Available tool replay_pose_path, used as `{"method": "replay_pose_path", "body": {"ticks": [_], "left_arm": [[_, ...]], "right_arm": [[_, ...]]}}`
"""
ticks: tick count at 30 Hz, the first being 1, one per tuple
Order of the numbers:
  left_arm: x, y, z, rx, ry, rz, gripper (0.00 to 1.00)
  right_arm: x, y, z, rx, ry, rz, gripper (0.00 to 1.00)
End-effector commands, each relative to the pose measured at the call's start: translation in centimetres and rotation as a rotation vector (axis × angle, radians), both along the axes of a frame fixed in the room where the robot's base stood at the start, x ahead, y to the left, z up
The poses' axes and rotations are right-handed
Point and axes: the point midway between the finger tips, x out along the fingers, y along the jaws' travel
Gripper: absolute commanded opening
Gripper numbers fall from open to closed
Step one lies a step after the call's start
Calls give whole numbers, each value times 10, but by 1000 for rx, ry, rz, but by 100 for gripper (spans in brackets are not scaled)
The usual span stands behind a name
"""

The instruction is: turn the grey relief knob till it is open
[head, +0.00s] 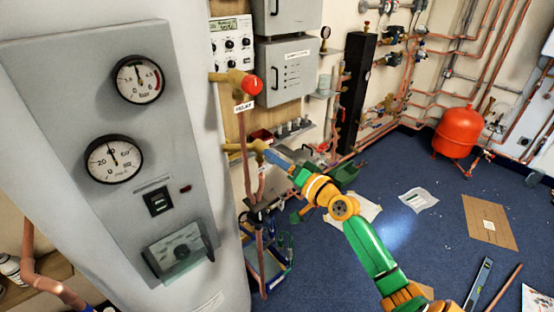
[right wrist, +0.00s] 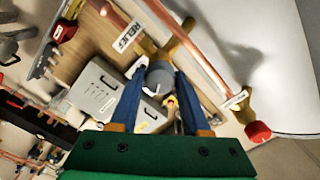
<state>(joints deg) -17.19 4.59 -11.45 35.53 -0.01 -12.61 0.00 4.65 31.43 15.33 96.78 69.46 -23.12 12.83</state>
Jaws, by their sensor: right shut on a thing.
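The grey relief knob (right wrist: 160,76) sits on a brass valve (right wrist: 176,45) on a copper pipe, beside a white label reading RELIEF (right wrist: 128,37). My right gripper (right wrist: 158,82) is shut on the knob, with one blue finger on each side of it. In the head view my right gripper (head: 272,155) reaches in from the lower right to the brass valve body (head: 257,147), and its fingers mostly hide the knob. How far the knob is turned cannot be told. My left gripper is not in view.
A red knob (head: 252,85) on another brass valve is just above in the head view. A large white cylinder with a gauge panel (head: 150,200) fills the left. Grey boxes (head: 286,70) hang on the wall behind. An orange vessel (head: 455,132) stands far right.

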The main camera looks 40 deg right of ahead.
Motion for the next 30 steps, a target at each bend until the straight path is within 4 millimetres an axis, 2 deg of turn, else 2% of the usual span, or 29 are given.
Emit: {"method": "replay_pose_path", "body": {"ticks": [8, 9, 11, 12, 19, 22, 30], "left_arm": [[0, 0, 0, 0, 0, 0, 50], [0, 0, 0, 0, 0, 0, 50], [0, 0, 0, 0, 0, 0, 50], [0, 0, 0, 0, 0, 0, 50], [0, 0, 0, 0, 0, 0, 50], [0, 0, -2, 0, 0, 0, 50], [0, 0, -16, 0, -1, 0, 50]], "right_arm": [[0, 0, 0, 3, 1, 1, 0], [0, 0, 0, 2, 1, 1, 57], [0, 0, 0, 2, 1, 1, 73], [0, 0, 0, 2, 1, 1, 76], [0, 0, 0, 0, 0, 0, 76], [-6, -1, -2, 0, 1, -1, 76], [-54, -4, -5, -2, 3, 0, 76]]}}
